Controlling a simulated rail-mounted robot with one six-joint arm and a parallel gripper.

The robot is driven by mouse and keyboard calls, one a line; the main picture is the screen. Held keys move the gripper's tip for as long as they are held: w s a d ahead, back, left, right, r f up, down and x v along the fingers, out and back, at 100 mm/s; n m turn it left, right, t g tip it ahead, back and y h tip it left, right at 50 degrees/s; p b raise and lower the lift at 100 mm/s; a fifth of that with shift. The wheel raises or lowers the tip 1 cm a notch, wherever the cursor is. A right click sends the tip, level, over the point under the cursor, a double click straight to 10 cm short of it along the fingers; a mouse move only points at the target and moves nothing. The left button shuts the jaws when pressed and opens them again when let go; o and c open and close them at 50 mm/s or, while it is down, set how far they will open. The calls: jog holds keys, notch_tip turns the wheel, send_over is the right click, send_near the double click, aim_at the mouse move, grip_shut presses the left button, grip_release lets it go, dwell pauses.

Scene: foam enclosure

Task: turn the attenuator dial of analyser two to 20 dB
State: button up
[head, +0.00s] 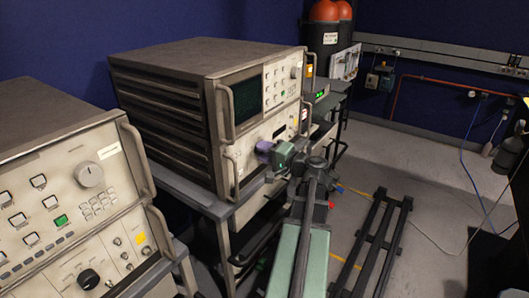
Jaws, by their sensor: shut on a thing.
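An analyser (160,105) with a dark screen (246,99) stands on a bench in the middle of the head view. My gripper (259,152) is at the lower half of its front panel, coming in from the right. It is shut on a dial there; the gripper's own body hides the dial, so its pointer and dB marks cannot be read. A small pale knob (296,71) shows at the panel's upper right. No number naming this unit as analyser two is legible.
A second instrument (70,200) at the left front carries a large pale dial (89,175), a black knob (88,279) and several buttons. Metal handles stick out along both panels. Dark floor rails (375,245) lie right of my arm. Open floor (430,165) is at right, crossed by cables.

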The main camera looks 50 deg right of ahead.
jog(key=shift+m, duration=0.3)
jog(key=o, duration=0.9)
jog(key=s, duration=1.1)
jog(key=shift+d, duration=0.15)
